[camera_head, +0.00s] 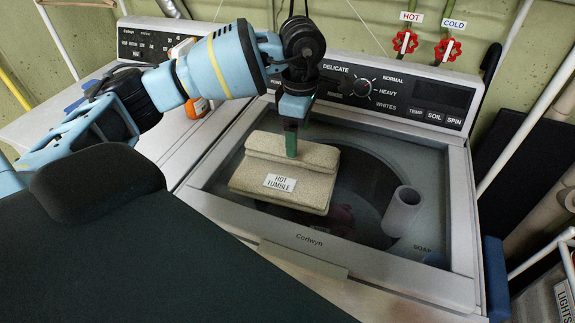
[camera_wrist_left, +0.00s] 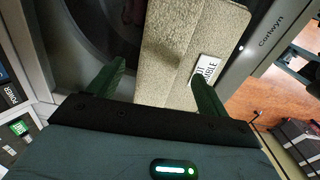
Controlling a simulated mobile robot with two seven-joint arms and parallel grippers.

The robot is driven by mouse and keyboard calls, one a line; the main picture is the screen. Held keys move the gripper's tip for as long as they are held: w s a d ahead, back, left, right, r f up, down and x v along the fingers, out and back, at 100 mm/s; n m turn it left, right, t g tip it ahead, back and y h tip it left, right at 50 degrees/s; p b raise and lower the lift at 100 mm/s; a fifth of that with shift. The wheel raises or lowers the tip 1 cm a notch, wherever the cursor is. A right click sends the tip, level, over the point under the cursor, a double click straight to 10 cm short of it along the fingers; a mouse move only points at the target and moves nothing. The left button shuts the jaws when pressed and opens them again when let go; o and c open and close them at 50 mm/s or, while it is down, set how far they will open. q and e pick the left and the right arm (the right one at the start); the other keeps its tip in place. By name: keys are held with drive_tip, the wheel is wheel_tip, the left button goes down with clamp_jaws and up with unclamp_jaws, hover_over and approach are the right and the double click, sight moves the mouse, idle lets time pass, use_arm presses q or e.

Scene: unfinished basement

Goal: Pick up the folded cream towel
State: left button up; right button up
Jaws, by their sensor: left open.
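The folded cream towel (camera_head: 256,172) lies on the dark glass lid of the washer (camera_head: 310,225), left of the lid's middle. A white "HOT TUMBLE" label (camera_head: 279,182) is on its front. I cannot tell whether either touches. My right gripper is not in view.
The washer's control panel (camera_head: 400,90) rises behind the towel. An orange-and-white bottle (camera_head: 197,107) stands left, behind my arm. The lid's front strip is clear.

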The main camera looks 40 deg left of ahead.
use_arm(q)
wheel_tip(320, 180, down, 4)
drive_tip(key=shift+a+r, duration=0.15)
drive_tip(key=shift+r, duration=0.05)
drive_tip(key=shift+f, duration=0.45)
drive_tip(key=c, duration=1.2)
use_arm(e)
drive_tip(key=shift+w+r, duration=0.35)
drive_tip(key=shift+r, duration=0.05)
use_arm(q)
drive_tip(key=shift+o, duration=0.2)
drive_tip(key=shift+r, duration=0.15)
